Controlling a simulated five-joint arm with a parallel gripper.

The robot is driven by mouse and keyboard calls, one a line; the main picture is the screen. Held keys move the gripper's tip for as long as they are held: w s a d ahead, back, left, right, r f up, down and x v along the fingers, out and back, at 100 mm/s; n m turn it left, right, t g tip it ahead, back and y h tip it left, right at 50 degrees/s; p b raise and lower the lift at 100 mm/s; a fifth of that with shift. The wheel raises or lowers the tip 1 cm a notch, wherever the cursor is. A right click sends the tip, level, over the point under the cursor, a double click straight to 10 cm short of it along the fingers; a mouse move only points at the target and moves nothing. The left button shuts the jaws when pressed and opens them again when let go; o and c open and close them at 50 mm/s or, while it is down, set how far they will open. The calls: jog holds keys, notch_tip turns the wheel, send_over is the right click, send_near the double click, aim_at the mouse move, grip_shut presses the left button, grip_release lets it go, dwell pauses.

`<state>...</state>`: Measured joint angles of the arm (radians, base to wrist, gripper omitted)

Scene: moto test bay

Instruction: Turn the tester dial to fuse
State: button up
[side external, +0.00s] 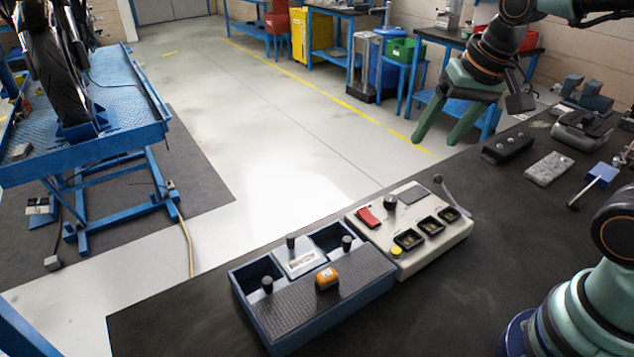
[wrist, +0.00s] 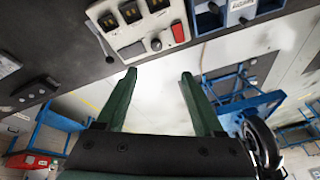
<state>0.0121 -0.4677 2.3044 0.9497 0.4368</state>
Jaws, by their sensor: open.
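The tester is a cream box (side external: 408,263) on the dark bench, with a red rocker switch (side external: 368,217), a small dark screen (side external: 412,195), three dark square sockets, a yellow button (side external: 396,251) and a side lever. Its dial (side external: 390,203) is a small round dark knob between the switch and the screen. The dial also shows in the wrist view (wrist: 156,44), beyond the fingertips. Its markings and pointer are too small to read. My gripper (side external: 437,140) is open and empty, with green fingers, up and right of the tester and apart from it.
A blue tray unit (side external: 318,322) with black knobs and an orange block (side external: 327,278) adjoins the tester's left side. A black box (side external: 507,148), a grey block (side external: 549,168) and other parts lie at the bench's right. The bench's front middle is clear.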

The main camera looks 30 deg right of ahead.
jog(key=w+f+m+g, duration=0.2)
jog(key=w+f+m, duration=0.1)
jog(key=w+m, duration=0.25)
jog(key=m+g, duration=0.2)
jog(key=m, duration=0.6)
send_over(391, 198)
notch_tip(391, 198, down, 5)
jog(key=shift+n, duration=0.25)
notch_tip(391, 198, down, 11)
jog(key=shift+f, duration=0.2)
grip_shut()
